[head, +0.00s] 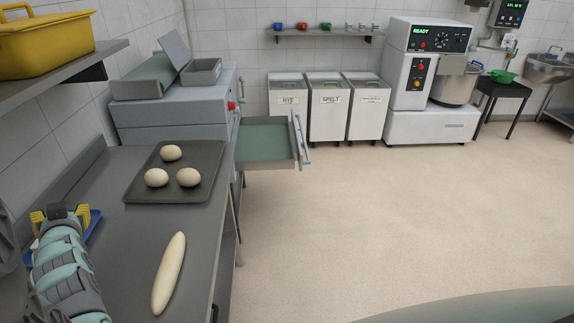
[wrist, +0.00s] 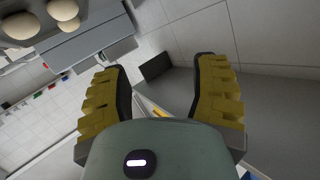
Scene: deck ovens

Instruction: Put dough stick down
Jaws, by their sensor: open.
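The long pale dough stick (head: 168,272) lies flat on the grey counter (head: 135,262) near its front edge. My gripper (head: 60,213) is at the left of the counter, apart from the dough stick and to its left. My forearm partly hides it in the head view. In the wrist view my gripper (wrist: 158,66) shows its two yellow fingers spread wide, with no dough between them. The dough stick is not clearly seen in the wrist view.
A dark tray (head: 206,150) with three dough balls (head: 171,153) sits farther back on the counter. A blue object (head: 91,226) lies beside my gripper, partly hidden. A shelf with a yellow bin (head: 45,45) overhangs at left. A machine (head: 175,105) with an open drawer (head: 262,141) stands behind.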

